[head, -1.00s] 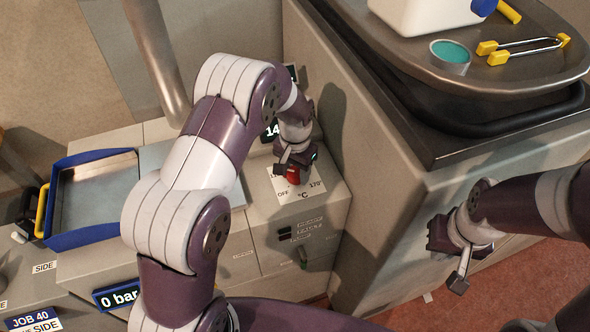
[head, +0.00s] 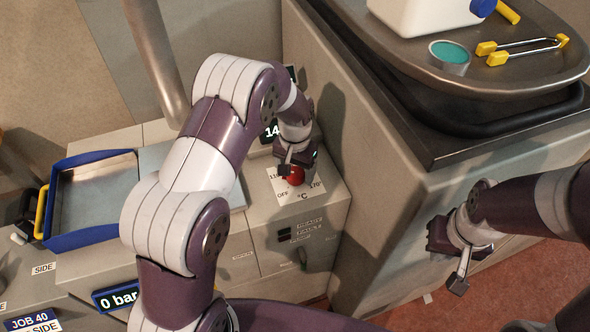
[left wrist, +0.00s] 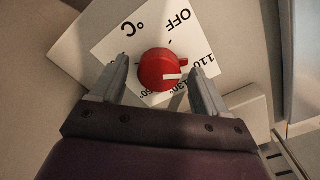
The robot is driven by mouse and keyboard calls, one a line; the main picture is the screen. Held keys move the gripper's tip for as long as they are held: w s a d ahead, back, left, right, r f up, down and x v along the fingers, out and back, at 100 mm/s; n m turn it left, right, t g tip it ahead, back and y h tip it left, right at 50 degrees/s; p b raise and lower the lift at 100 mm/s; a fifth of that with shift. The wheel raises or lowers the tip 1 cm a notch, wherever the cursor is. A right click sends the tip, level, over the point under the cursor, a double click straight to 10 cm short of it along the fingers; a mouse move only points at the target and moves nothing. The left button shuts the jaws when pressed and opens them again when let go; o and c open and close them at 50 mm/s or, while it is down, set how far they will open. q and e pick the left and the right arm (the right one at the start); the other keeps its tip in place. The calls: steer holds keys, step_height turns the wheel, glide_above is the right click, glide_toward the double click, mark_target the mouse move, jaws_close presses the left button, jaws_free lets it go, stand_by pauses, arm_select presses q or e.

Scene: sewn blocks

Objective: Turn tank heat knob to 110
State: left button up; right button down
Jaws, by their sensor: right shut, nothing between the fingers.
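The red tank heat knob (head: 293,176) sits on a white dial plate (head: 312,188) on top of the grey cabinet. In the left wrist view the knob (left wrist: 160,68) has a white pointer mark facing right, on the side of the 110 and 130 labels; the exact reading is hard to tell. My left gripper (head: 291,168) is just above the knob. In the left wrist view its two fingers (left wrist: 158,85) are spread either side of the knob, with visible gaps. My right gripper (head: 459,281) is shut and empty beside the right-hand cabinet.
A tall grey cabinet wall (head: 345,150) stands close to the right of the dial. A blue-rimmed tray (head: 90,238) lies at left. A metal tray top (head: 410,45) at upper right holds a white container (head: 420,15) and yellow-tipped tongs (head: 525,48).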

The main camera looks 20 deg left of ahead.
arm_select(q)
steer(key=shift+s, duration=0.1)
steer(key=shift+r, duration=0.1)
step_height(320, 180, up, 8)
steer(key=shift+f+b, duration=0.1)
steer(key=shift+b, duration=1.1)
step_height(320, 180, up, 4)
steer(key=p, duration=0.2)
glide_above(295, 174)
steer(key=shift+r, duration=0.3)
